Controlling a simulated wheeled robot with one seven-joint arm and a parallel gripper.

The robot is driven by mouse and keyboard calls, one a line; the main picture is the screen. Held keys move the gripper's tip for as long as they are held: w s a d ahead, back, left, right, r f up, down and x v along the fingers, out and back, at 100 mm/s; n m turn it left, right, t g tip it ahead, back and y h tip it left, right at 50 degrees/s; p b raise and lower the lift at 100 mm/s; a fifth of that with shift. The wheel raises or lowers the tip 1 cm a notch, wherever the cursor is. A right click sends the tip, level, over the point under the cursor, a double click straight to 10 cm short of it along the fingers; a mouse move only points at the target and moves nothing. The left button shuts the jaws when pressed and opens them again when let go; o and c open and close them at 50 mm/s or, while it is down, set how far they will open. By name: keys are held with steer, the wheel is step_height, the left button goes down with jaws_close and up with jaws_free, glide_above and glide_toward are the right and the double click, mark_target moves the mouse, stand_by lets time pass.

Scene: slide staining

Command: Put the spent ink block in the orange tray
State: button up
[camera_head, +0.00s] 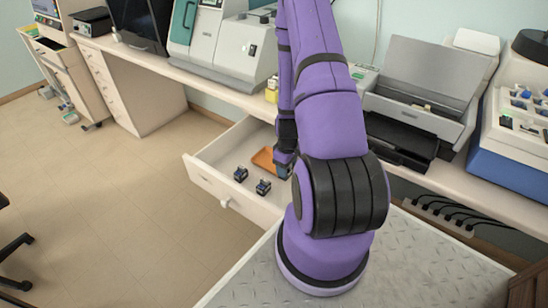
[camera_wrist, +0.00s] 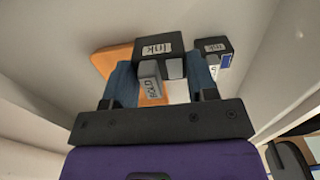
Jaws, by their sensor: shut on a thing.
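The spent ink block (camera_wrist: 150,80), with a grey face reading "OLD" and a black part marked "ink", is between the two blue fingers of my gripper (camera_wrist: 161,82) in the wrist view. My gripper is shut on it. The orange tray (camera_wrist: 112,58) lies behind the left finger and partly behind the block. In the head view the tray (camera_head: 262,160) lies in the open drawer, and my gripper (camera_head: 284,168) is at its right side. The held block is not clear there. I cannot tell whether it touches the tray.
Two dark ink blocks, one at the left (camera_head: 240,174) and one nearer (camera_head: 263,187), stand in the drawer (camera_head: 205,180) in front of the tray. One ink block (camera_wrist: 213,46) shows just beyond the right finger. Drawer walls (camera_wrist: 270,60) enclose the space. A printer (camera_head: 420,100) stands above.

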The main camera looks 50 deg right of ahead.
steer(key=w+d, duration=0.2)
steer(key=w, duration=0.1)
steer(key=w+d, duration=0.1)
steer(key=w, duration=0.3)
steer(key=w+d+f, duration=0.1)
steer(key=w+d, duration=0.1)
steer(key=w, duration=0.1)
steer(key=shift+w+d, duration=0.25)
steer(key=shift+d, duration=0.05)
steer(key=shift+f, duration=1.8)
steer(key=shift+f, duration=0.15)
steer(key=o, duration=0.9)
